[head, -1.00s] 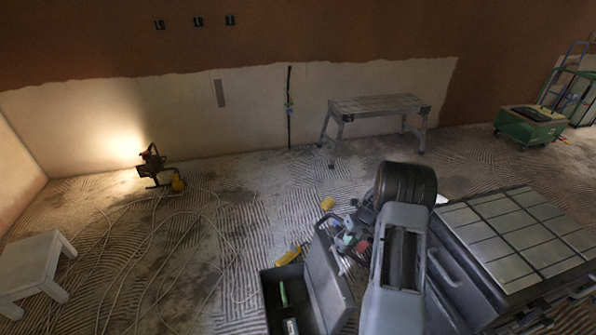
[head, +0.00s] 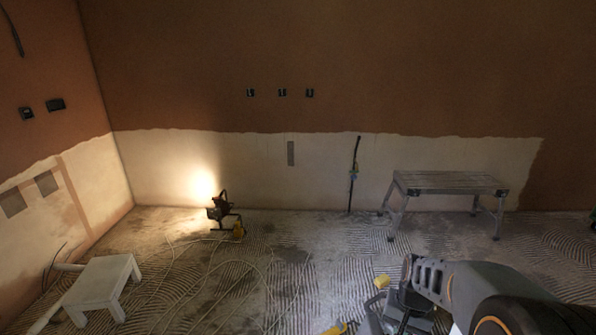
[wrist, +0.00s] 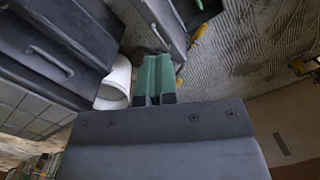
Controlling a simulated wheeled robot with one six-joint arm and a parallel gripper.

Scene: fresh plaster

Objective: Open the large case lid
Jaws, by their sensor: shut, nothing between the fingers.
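A grey case (wrist: 203,9) shows only in part at the top of the wrist view, with a green item inside. Its lid (wrist: 158,18) stands raised on the left side of the opening. I cannot tell for sure that this is the large case. My gripper (wrist: 160,60) has green fingers, closed together and empty. In the picture its tips lie just below the lid's lower end, and I see no clear contact. The case is out of the head view, where my arm fills the lower right corner and the fingers cannot be made out.
A dark box with a handle (wrist: 48,60) and a white tub (wrist: 116,84) lie left of my gripper in the wrist view. A white stool (head: 105,285), a lit work lamp (head: 224,212) with loose cable, and a trestle bench (head: 450,184) stand on the ridged floor.

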